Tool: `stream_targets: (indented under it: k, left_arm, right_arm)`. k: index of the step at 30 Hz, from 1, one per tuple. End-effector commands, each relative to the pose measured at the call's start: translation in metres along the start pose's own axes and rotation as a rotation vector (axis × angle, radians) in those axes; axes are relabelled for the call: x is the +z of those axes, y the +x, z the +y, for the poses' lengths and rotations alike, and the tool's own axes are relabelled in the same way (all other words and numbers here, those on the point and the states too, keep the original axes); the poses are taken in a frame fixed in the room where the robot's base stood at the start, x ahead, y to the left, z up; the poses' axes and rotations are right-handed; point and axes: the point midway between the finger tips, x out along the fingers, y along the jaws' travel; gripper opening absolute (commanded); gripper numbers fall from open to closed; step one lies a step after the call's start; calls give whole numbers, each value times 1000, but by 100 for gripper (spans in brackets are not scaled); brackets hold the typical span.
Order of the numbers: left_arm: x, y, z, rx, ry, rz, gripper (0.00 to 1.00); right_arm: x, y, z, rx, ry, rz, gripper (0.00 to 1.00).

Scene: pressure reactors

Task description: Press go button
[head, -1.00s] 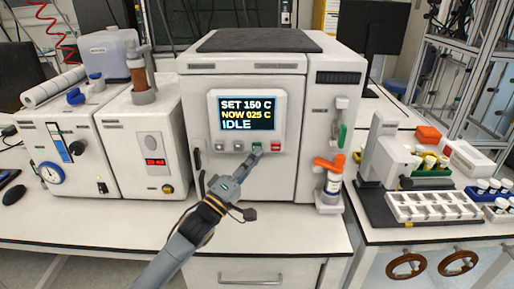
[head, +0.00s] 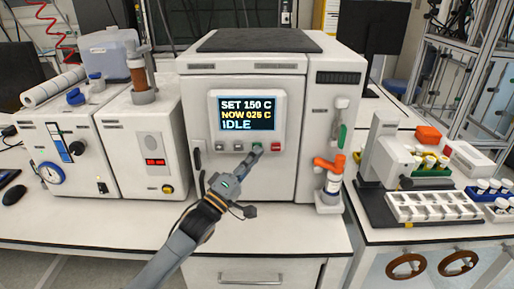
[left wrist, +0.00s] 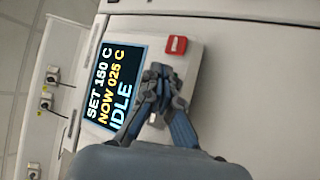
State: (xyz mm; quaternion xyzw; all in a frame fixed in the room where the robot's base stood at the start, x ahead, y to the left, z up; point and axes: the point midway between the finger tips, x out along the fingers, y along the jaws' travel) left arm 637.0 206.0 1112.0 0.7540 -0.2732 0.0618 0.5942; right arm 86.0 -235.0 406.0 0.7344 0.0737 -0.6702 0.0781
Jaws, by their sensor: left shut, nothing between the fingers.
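A row of buttons sits under the screen. The green go button (head: 257,147) is mostly covered by my left gripper's tips. My left gripper (head: 255,153) is shut and empty, its tips at the green button; I cannot tell whether they touch it. In the left wrist view the closed fingers (left wrist: 160,82) hide the green button, with the red button (left wrist: 176,45) clear beside them. My right gripper is not in view.
White instruments (head: 150,146) with a red display stand to the left. A tray (head: 434,207) and vials are on the right bench. The bench front before the reactor is clear apart from my arm.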

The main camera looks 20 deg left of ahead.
Motion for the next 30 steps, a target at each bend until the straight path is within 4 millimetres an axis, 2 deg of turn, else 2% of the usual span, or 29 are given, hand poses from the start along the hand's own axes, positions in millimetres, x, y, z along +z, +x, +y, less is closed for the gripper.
stream_targets:
  k: [30]
  left_arm:
    - [-4, 5, -4, 0, 1, 0, 0]
  right_arm:
    - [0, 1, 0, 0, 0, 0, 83]
